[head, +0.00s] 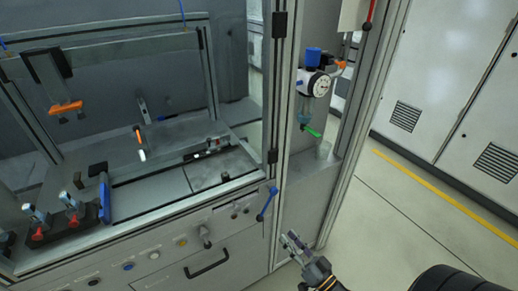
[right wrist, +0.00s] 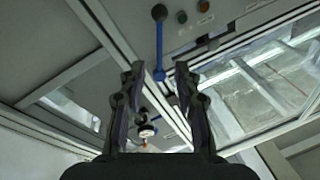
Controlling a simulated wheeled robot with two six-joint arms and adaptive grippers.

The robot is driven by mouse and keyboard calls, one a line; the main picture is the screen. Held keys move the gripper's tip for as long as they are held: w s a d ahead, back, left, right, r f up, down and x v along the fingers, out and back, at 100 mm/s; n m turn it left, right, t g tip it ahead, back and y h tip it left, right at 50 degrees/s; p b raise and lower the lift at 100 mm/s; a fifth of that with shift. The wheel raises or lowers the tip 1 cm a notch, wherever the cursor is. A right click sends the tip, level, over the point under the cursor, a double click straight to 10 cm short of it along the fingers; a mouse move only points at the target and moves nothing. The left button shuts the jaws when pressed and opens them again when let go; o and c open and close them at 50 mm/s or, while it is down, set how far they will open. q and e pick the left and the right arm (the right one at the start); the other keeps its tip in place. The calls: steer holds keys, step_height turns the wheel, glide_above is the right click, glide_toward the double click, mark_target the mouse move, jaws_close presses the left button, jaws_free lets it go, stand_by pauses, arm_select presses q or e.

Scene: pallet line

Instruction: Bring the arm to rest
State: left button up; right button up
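My right gripper (head: 290,239) is at the lower middle of the head view, in front of the cabinet and below the blue lever (head: 267,203). In the right wrist view the two fingers (right wrist: 158,70) stand apart with nothing held between them. The blue lever (right wrist: 159,45) with its dark knob shows beyond the fingertips there, and I see no contact with it. My left gripper is not in view.
The cabinet front (head: 230,255) has a black handle (head: 207,265) and several buttons. A regulator with a white gauge (head: 318,84) hangs on the right post. Open floor (head: 400,215) with a yellow line lies to the right.

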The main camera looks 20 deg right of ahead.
steer(key=s+d+f+g+h+p, duration=0.1)
steer(key=s+d+f+g+h, duration=0.15)
steer(key=f, duration=0.55)
steer(key=s+d+f+g+h, duration=0.1)
steer(key=s+f+g, duration=0.15)
steer(key=f, duration=0.45)
steer(key=s+d+f+g+h+p, duration=0.1)
steer(key=f+g, duration=0.2)
steer(key=f, duration=0.5)
steer(key=s+a+f+n+g, duration=0.1)
steer(key=s+f+g, duration=0.4)
steer(key=s, duration=0.6)
steer(key=s+a+f+n+g+p, duration=0.1)
steer(key=s+f+g, duration=0.4)
steer(key=s+f, duration=0.5)
steer(key=shift+s+a+f+n, duration=0.25)
steer(key=shift+s+a+n, duration=0.25)
steer(key=shift+s+a, duration=0.45)
